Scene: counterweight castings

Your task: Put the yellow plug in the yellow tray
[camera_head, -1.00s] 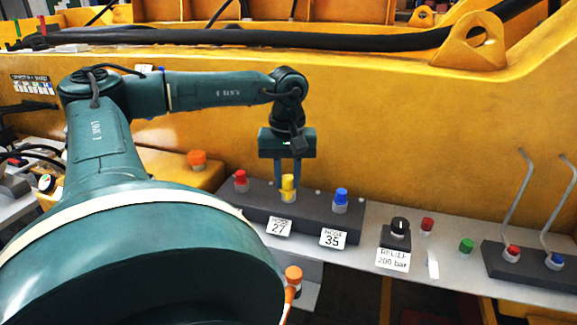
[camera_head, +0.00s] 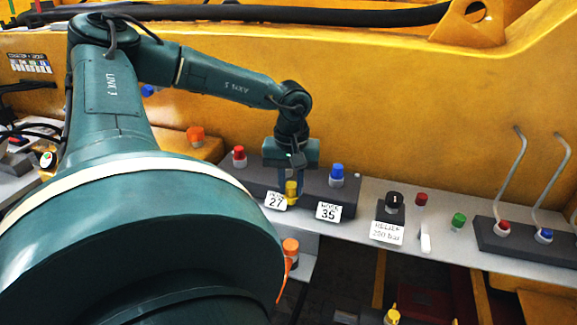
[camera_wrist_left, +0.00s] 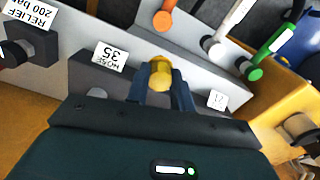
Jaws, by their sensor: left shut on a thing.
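My left gripper (camera_head: 291,180) is shut on the yellow plug (camera_head: 291,188), beside the "27" label at the front of a dark block (camera_head: 310,190). In the left wrist view, the yellow plug (camera_wrist_left: 160,74) sits between the two fingertips (camera_wrist_left: 160,90). The gripper partly hides the block behind it. I cannot make out a yellow tray in either view. My right gripper is not in view.
A red plug (camera_head: 239,153) and a blue plug (camera_head: 337,173) stand in the block on either side. A black relief knob (camera_head: 394,201) and a block with bent rods (camera_head: 520,244) are to the right. A yellow wall (camera_head: 400,130) rises behind.

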